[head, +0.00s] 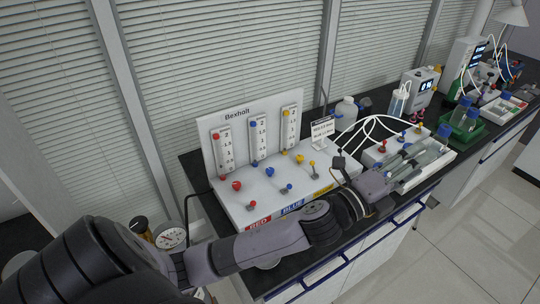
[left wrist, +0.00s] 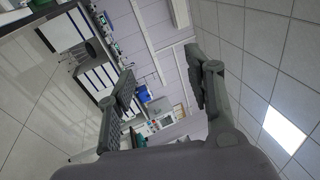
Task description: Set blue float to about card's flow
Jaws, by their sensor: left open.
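The white flow panel (head: 206,150) stands on the bench in the head view with three scaled tubes. The blue float (head: 253,124) sits near the top of the middle tube, by the 2 mark. The blue knob (head: 269,171) is on the sloped base below it, with a smaller blue-tipped lever (head: 287,188) in front. My left gripper (head: 428,155) is right of the panel, above the bench. It is open and empty in the left wrist view (left wrist: 160,68).
Red (head: 236,185) and yellow (head: 299,158) knobs flank the blue one. White tubing (head: 372,122), a white bottle (head: 346,108) and a green crate with blue-capped bottles (head: 468,128) crowd the bench to the right. The floor in front is clear.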

